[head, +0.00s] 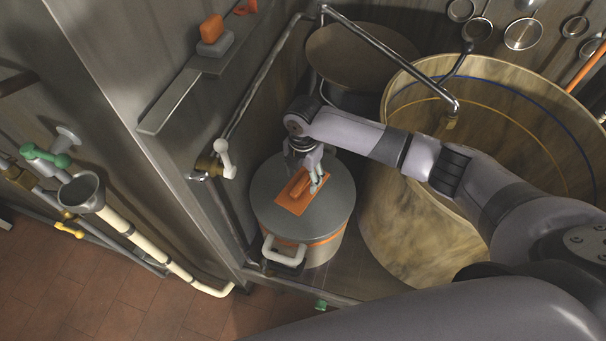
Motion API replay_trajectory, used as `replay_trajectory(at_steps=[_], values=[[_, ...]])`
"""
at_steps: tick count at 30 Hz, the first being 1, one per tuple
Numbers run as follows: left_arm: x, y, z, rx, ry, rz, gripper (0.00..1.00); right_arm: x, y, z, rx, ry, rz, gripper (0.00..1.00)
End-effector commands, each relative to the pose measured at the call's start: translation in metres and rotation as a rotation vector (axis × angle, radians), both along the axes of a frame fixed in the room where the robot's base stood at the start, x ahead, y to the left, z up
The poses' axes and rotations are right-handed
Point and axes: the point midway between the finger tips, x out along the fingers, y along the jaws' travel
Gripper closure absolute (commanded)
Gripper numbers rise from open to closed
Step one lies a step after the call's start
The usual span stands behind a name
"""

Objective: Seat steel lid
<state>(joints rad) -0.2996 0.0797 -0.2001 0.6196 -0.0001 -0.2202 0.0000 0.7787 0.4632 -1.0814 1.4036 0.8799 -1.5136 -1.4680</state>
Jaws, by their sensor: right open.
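The round grey steel lid (334,200) lies on top of a pot (325,247) with an orange band and a white side handle (284,252). At this scale I cannot tell whether the lid is fully flush with the rim. An orange plate with a raised orange grip (295,194) is at the middle of the lid. My right gripper (308,184) is open over the lid, with its fingers close to the orange grip. I cannot tell whether they touch it. My left gripper is not in view.
A large stained tub (400,225) stands close on the right of the pot. A metal pipe with a white-handled tap (225,155) runs on the left. A wall shelf (185,92) holds orange and grey blocks. Tiled floor (110,295) lies lower left.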

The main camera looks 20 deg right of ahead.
Motion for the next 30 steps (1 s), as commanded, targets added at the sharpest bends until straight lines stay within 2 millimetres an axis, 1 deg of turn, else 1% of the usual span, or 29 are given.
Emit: replay_trajectory(at_steps=[1,18,21,30], values=[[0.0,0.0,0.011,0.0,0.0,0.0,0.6,0.0,0.0,0.011,0.0,0.0,0.0,0.44],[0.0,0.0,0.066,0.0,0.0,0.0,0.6,0.0,0.0,0.067,0.001,0.001,0.001,0.44],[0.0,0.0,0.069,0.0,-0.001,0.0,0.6,0.0,0.0,0.07,0.001,0.001,0.001,0.44],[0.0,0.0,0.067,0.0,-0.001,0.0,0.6,0.0,0.0,0.068,0.0,0.0,0.001,0.44]])
